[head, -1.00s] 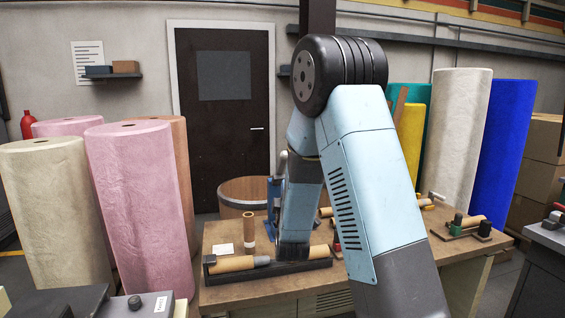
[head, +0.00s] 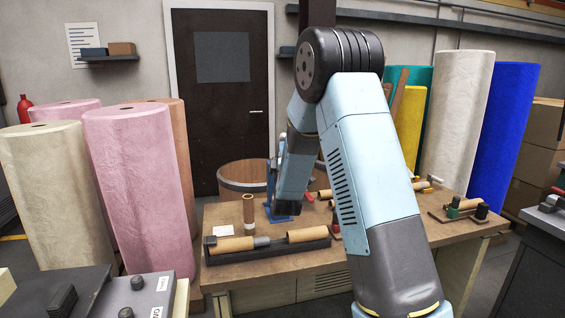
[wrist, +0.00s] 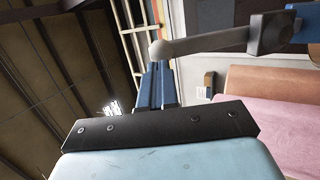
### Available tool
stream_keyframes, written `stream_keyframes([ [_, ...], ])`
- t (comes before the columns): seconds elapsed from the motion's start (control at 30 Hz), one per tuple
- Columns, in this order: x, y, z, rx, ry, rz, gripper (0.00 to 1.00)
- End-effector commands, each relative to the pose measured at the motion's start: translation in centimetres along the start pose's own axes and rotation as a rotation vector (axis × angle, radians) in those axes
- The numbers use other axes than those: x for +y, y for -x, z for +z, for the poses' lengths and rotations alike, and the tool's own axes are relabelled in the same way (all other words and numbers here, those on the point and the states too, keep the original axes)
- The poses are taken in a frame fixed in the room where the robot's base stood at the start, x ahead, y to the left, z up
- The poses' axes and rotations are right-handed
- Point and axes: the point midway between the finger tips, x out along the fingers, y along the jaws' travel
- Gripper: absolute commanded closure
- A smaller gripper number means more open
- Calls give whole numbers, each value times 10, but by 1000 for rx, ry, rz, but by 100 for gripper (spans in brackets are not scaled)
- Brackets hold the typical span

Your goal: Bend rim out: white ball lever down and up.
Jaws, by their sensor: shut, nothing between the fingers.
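The white ball (wrist: 158,48) sits at the end of a grey lever (wrist: 210,42) in the wrist view; the lever runs right to a grey block and a blue part. My gripper (wrist: 156,66) is shut and empty, its blue fingertips right at the ball, seemingly touching or very close. In the head view a blue device (head: 284,210) stands on the bench, largely hidden behind my arm; my fingers are hidden there too. A brown cardboard tube (head: 248,209) stands upright left of the device. I cannot tell which rim the task means.
A dark tray (head: 265,252) with tubes lies at the bench's (head: 345,261) front. A wooden tub (head: 243,175) stands behind.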

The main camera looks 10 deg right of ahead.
Motion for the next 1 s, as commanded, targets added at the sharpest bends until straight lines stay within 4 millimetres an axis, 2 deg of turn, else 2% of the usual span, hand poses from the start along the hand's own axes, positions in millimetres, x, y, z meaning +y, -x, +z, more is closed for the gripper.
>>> stream_keyframes([
  [0.1, 0, -17, 1, -1, 0, 1, 100],
  [0.3, 0, -31, 0, 0, 0, -1, 100],
  [0.67, 0, -34, 1, 0, 0, 0, 100],
  [0.7, 0, -33, -4, 1, 0, -1, 100],
  [0.87, 1, -36, -4, 4, 0, -10, 100],
  [1.0, 4, -42, -16, 14, -2, -40, 100],
])
